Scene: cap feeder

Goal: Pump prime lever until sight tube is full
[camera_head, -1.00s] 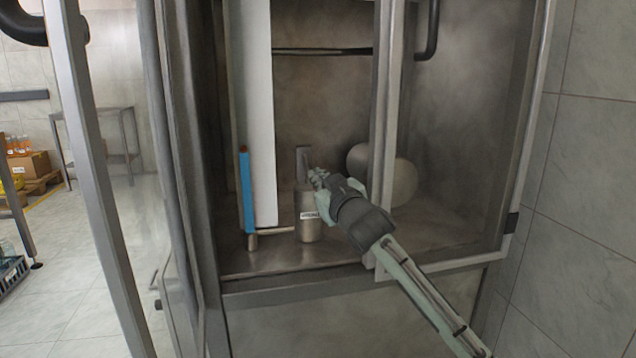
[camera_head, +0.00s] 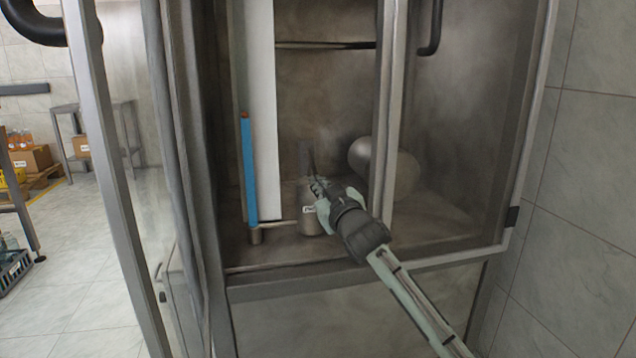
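The sight tube (camera_head: 249,170) stands upright at the left inside the cabinet, against a white panel. A tall blue column with a small orange-red top shows in it; I cannot tell where the tube's own upper end is. The prime pump (camera_head: 311,218) is a metal cylinder with a white label, right of the tube. Its lever (camera_head: 305,158) shows as a dim grey upright shape above and behind the cylinder. My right gripper (camera_head: 318,188) is at the pump's upper right side, by the lever. Its fingers are small and blurred, so its grip is unclear. My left gripper is out of view.
A metal post (camera_head: 388,120) of the cabinet frame stands close to my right arm. A rounded metal vessel (camera_head: 398,168) is behind it. A thin pipe (camera_head: 280,223) runs between tube and pump. The cabinet's front sill (camera_head: 300,287) lies below.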

